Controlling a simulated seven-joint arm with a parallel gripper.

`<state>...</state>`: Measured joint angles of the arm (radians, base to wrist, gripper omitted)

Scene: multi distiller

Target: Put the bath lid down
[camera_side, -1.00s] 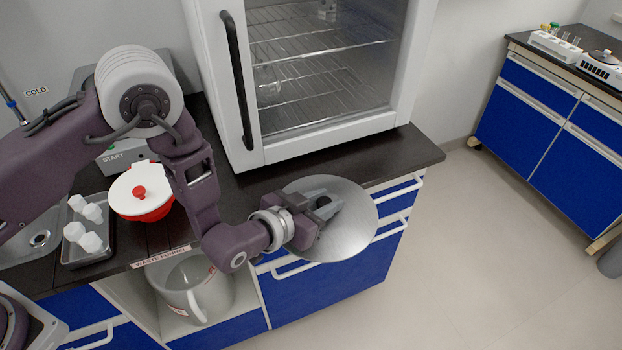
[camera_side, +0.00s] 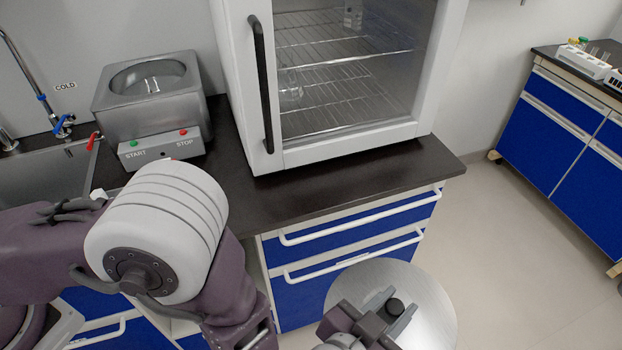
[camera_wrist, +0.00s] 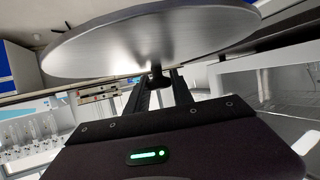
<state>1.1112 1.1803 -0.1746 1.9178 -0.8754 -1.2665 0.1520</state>
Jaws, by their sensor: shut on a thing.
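The bath lid (camera_side: 428,318) is a round grey metal disc with a dark knob on its middle. My gripper (camera_side: 388,312) is shut on the lid's knob, low in the side view, in front of the drawers and clear of the counter. In the wrist view the lid (camera_wrist: 150,45) spreads above the fingers, and my gripper (camera_wrist: 158,82) holds the knob's stem. The bath (camera_side: 150,95) is a square steel box with an uncovered round opening, at the back left of the counter. Its front panel has START and STOP buttons.
A white cabinet with a glass front (camera_side: 340,80) stands on the counter right of the bath. The dark counter (camera_side: 400,180) has a bare strip before it. A sink (camera_side: 45,175) with a tap lies at the left. Blue drawers (camera_side: 350,250) are below the counter.

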